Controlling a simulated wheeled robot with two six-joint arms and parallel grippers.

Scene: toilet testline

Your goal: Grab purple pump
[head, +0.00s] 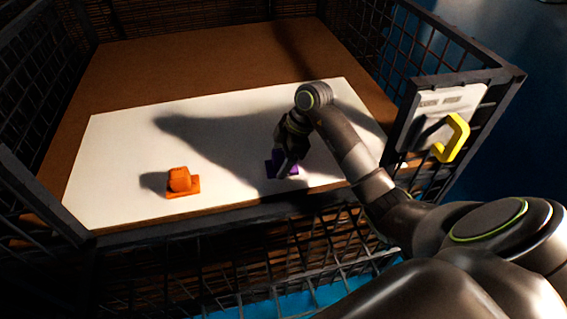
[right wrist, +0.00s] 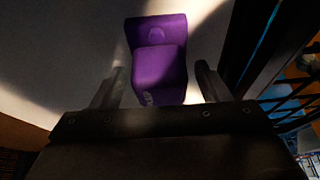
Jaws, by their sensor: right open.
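The purple pump (head: 270,168) sits on the white board (head: 120,140) inside the wire cage, partly hidden by my right gripper in the head view. In the right wrist view the pump (right wrist: 160,68) shows as a purple block on a flat purple base. My right gripper (head: 287,168) reaches down over the pump. In the right wrist view its two fingers (right wrist: 158,85) are apart, one on each side of the near part of the pump, with a gap visible on both sides. My left gripper is not in view.
An orange pump-like part (head: 180,181) stands on the board to the left. A panel with a yellow handle (head: 452,138) hangs at the right side. The middle of the board is clear but shadowed.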

